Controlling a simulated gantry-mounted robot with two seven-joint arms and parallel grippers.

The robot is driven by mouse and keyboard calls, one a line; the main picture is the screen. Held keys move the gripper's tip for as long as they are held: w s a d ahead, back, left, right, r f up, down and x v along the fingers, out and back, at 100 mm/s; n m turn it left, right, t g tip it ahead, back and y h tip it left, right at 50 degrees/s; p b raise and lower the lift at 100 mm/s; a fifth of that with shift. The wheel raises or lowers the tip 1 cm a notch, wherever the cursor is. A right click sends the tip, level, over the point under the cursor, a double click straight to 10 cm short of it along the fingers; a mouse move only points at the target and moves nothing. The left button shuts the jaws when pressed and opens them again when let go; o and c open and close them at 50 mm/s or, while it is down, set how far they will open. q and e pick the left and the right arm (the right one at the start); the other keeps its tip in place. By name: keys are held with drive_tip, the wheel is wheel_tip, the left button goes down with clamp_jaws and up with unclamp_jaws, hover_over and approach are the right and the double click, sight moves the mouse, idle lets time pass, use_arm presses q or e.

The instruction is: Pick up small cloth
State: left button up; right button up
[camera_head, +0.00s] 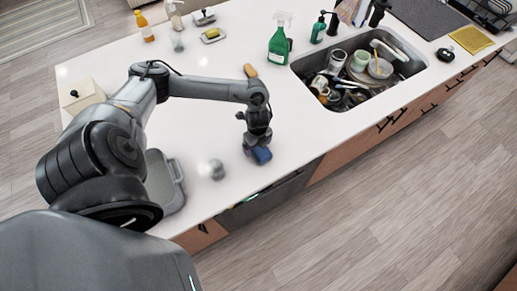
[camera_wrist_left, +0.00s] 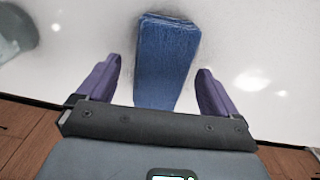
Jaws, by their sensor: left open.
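The small cloth (camera_wrist_left: 166,60) is a folded blue cloth lying on the white countertop near its front edge. My left gripper (camera_wrist_left: 158,95) is open, with its two purple fingers on either side of the cloth in the left wrist view. A gap shows between each finger and the cloth. In the head view the left gripper (camera_head: 256,146) points down right over the blue cloth (camera_head: 260,155), hiding part of it. My right gripper is not in either view.
A sink (camera_head: 350,96) full of dishes is to the right, with a green spray bottle (camera_head: 279,47) beside it. A grey tray (camera_head: 164,180) and a shiny round object (camera_head: 216,169) lie left of the gripper. The counter's front edge is close.

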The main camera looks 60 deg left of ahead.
use_arm(q)
drive_tip(key=shift+f, duration=0.9)
drive_tip(key=c, duration=1)
drive_tip(key=shift+c, duration=0.2)
drive_tip(key=shift+r, duration=0.15)
